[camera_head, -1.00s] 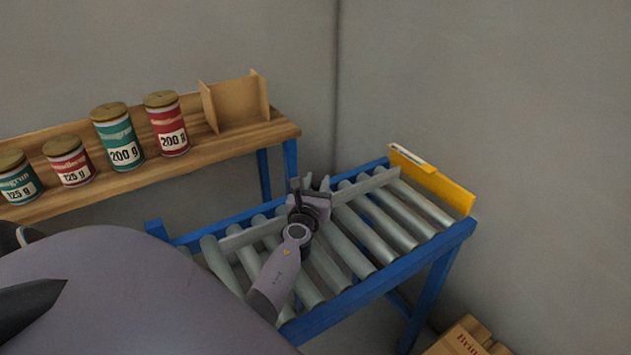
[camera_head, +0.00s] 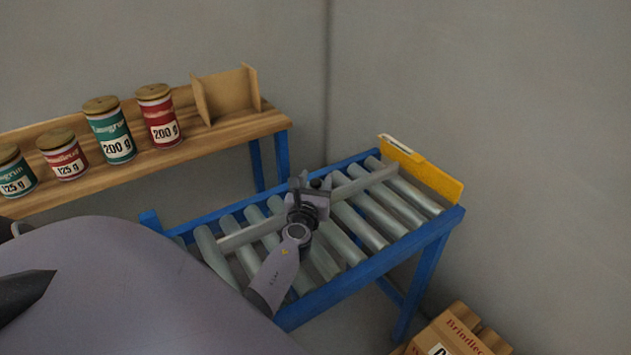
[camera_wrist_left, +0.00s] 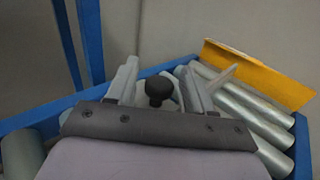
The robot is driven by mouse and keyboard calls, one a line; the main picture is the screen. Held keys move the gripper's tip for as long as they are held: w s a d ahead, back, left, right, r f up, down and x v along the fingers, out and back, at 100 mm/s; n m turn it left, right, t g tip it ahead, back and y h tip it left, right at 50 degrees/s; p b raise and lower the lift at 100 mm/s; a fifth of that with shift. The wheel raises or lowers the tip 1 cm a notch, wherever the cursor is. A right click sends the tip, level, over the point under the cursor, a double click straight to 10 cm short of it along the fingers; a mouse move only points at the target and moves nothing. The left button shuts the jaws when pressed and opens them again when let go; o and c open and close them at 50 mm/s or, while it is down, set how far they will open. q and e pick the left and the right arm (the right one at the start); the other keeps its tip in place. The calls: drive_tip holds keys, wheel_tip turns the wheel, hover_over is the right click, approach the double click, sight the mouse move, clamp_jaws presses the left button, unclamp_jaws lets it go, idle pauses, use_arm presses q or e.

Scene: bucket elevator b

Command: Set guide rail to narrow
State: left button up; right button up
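The guide rail (camera_head: 365,184) is a straight grey bar lying lengthwise above the rollers of the blue-framed conveyor, set in from the far side beam. My left gripper (camera_head: 309,184) is over the middle of the rail and covers part of it. In the left wrist view the two fingers stand apart, with a round black knob (camera_wrist_left: 158,89) between them. Gaps show on both sides of the knob, so the gripper looks open around it. The rail's end (camera_wrist_left: 223,76) shows just right of the right finger.
A yellow end plate (camera_head: 424,170) closes the conveyor's right end. A wooden shelf (camera_head: 222,132) with several red and green jars and a small wooden holder stands behind at left. Cardboard boxes (camera_head: 452,335) sit at the lower right. Walls rise close behind.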

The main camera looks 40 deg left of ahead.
use_arm(q)
drive_tip(key=shift+p+v, duration=0.7)
drive_tip(key=shift+v, duration=2.85)
use_arm(e)
drive_tip(key=shift+r, duration=0.7)
use_arm(q)
drive_tip(key=shift+s+d+f, duration=0.1)
drive_tip(key=shift+s+d, duration=0.05)
drive_tip(key=s+d+f+n+h, duration=0.1)
drive_tip(key=d+n, duration=0.1)
drive_tip(key=n, duration=0.1)
drive_tip(key=s+d+n+h, duration=0.2)
drive_tip(key=d+n, duration=0.1)
drive_tip(key=s+d+f+n+h+p, duration=0.1)
drive_tip(key=s+d+n+h, duration=0.1)
drive_tip(key=d+n, duration=0.1)
drive_tip(key=shift+d+f+n, duration=0.2)
drive_tip(key=shift+f+n, duration=0.1)
drive_tip(key=shift+f, duration=0.05)
drive_tip(key=s+d+n+h+p, duration=0.1)
drive_tip(key=s+d+n+h, duration=0.5)
drive_tip(key=d+n, duration=0.4)
drive_tip(key=s+f+n+g, duration=0.5)
drive_tip(key=s+f+n, duration=0.3)
drive_tip(key=shift+s+d+f, duration=0.2)
drive_tip(key=shift+d, duration=0.1)
use_arm(e)
drive_tip(key=shift+r, duration=0.85)
